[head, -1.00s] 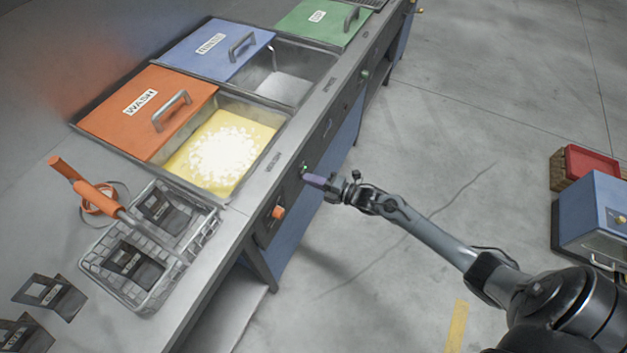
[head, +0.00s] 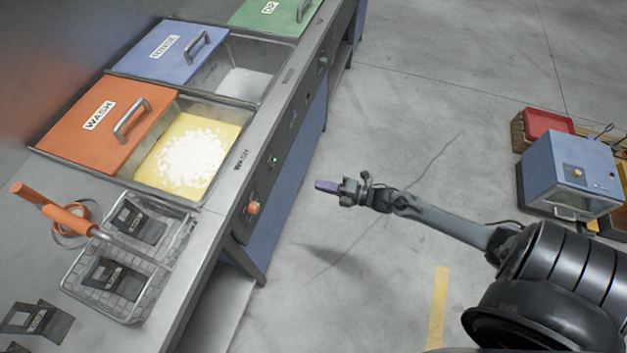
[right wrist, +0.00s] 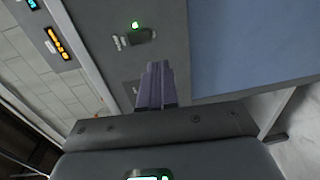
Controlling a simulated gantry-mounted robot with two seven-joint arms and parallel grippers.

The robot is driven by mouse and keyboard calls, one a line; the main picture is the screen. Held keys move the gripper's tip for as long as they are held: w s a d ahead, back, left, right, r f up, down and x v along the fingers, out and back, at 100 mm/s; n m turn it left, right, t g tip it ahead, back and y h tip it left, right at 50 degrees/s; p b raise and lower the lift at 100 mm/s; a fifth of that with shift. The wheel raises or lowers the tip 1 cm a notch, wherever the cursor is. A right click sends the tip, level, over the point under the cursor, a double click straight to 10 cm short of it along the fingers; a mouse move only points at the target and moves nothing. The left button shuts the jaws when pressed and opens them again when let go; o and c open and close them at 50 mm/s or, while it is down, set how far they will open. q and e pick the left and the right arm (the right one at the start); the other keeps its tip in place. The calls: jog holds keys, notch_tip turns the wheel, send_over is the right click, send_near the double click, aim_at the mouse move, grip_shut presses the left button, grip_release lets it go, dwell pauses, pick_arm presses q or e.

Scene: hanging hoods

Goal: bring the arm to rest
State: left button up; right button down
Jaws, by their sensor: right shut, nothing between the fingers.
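My right gripper (head: 328,186) is in the head view, its arm coming in from the right. Its purple fingers are shut together with nothing between them. It hangs in free air over the floor, to the right of the bench front and apart from it. In the right wrist view the closed fingers (right wrist: 155,86) point toward the grey control panel (right wrist: 150,60) with a lit green light (right wrist: 135,25). My left gripper does not show in either view.
The bench holds a wash tank (head: 222,178) with foamy yellow liquid, orange lid (head: 95,135), blue lid (head: 180,60) and green lid (head: 262,20). A wire basket (head: 75,270) with an orange handle stands in front. An orange knob (head: 252,208) juts from the panel. A blue cabinet (head: 570,165) stands right.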

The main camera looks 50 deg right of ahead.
jog(key=shift+s+d, duration=0.1)
jog(key=shift+s, duration=0.1)
dwell(0.4)
